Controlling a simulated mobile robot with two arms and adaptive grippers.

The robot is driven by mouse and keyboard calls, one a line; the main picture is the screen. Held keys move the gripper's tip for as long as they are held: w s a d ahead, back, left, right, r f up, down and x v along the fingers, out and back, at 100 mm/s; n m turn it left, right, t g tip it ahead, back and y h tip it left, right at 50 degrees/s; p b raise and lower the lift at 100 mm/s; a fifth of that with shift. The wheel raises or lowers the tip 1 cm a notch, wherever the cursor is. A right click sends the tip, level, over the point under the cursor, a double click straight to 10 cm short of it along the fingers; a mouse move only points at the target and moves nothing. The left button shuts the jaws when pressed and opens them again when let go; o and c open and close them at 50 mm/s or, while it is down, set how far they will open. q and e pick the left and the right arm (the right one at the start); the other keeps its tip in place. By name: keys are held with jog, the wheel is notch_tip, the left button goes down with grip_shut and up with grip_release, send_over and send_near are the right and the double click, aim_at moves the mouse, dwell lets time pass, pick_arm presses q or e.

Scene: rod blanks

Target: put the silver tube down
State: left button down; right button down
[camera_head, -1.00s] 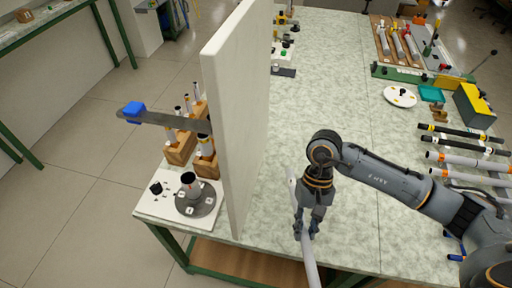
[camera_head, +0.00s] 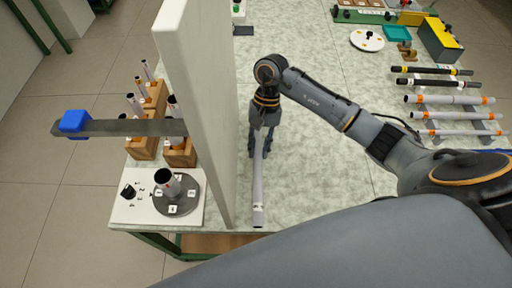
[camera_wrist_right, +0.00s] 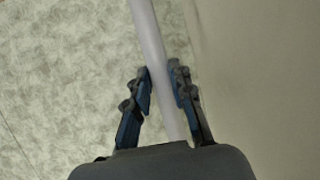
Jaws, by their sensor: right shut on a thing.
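The silver tube (camera_head: 258,190) is a long, smooth, light-grey rod. It points toward the table's front edge, just right of the white upright panel. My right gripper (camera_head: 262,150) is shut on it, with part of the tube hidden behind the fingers. In the right wrist view, the tube (camera_wrist_right: 150,38) runs between the two blue-padded fingers of the gripper (camera_wrist_right: 162,88). The tube is over the table, but I cannot tell whether it touches the surface. My left gripper is not in view.
The white panel (camera_head: 190,110) stands close left of the tube. Beyond it are wooden blocks (camera_head: 180,154) with tubes and a grey round fixture (camera_head: 183,198). Several black and white rods (camera_head: 450,99) lie at the right. The mottled tabletop (camera_head: 325,165) between is clear.

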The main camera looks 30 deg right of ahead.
aim_at(257, 140)
jog(key=shift+w+d+f, duration=0.15)
jog(key=shift+w+f, duration=0.7)
jog(key=shift+f, duration=0.1)
jog(key=shift+w+f, duration=0.3)
jog(key=shift+f, duration=0.15)
notch_tip(257, 140, down, 2)
jog(key=shift+f+p, duration=0.1)
jog(key=shift+p, duration=0.75)
jog(key=shift+f, duration=0.35)
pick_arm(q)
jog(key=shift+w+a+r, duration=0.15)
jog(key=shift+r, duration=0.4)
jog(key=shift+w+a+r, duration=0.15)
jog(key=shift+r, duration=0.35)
pick_arm(e)
jog(key=shift+f, duration=0.15)
jog(key=shift+f+b, duration=0.25)
jog(key=shift+b, duration=0.2)
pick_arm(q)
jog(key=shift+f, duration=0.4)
pick_arm(e)
jog(key=c, duration=1.2)
grip_release()
jog(key=shift+o, duration=0.2)
jog(key=shift+d, duration=0.1)
